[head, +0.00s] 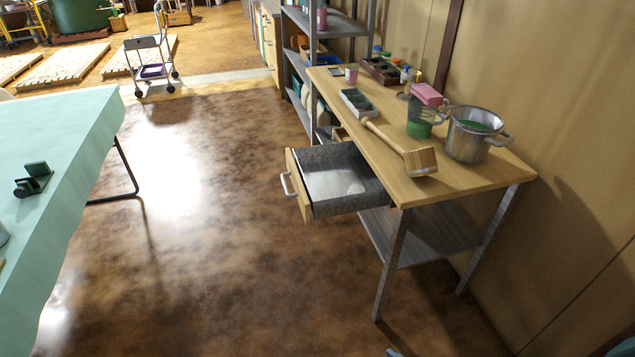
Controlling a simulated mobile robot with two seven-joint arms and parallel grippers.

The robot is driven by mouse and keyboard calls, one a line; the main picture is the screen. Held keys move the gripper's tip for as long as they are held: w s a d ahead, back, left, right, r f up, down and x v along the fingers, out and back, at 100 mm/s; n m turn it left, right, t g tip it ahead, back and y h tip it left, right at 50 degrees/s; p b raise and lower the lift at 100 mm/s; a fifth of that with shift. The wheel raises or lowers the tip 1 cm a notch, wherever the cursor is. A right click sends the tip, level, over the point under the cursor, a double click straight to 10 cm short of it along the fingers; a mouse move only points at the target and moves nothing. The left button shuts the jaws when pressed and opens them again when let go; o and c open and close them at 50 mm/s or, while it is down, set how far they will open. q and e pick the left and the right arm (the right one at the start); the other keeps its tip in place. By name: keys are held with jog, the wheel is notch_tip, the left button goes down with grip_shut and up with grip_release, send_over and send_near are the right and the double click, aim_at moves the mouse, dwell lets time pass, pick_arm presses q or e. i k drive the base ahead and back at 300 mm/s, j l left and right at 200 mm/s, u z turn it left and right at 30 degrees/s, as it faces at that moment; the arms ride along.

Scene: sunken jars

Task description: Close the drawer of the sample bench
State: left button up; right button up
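The sample bench (472,190) has a wooden top on grey metal legs and stands against the right wall. Its drawer (340,178) is pulled well out toward the left, over the open floor. The drawer has a wooden front with a pale curved handle (287,185) and grey speckled sides.
A wooden mallet (419,161), a metal pot (469,138) and a jug (420,122) stand on the bench top. A shelf unit (299,60) adjoins the bench's far end. A table with a green cloth (60,160) is on the left. The brown floor between is clear.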

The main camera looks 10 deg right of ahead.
aim_at(320, 176)
jog(key=j+z, duration=0.35)
jog(key=i+j+z, duration=0.1)
jog(key=z, duration=0.3)
jog(key=i+j+z, duration=0.2)
jog(key=z, duration=0.15)
jog(key=i+j+z, duration=0.2)
jog(key=z, duration=0.2)
jog(key=i+j, duration=0.05)
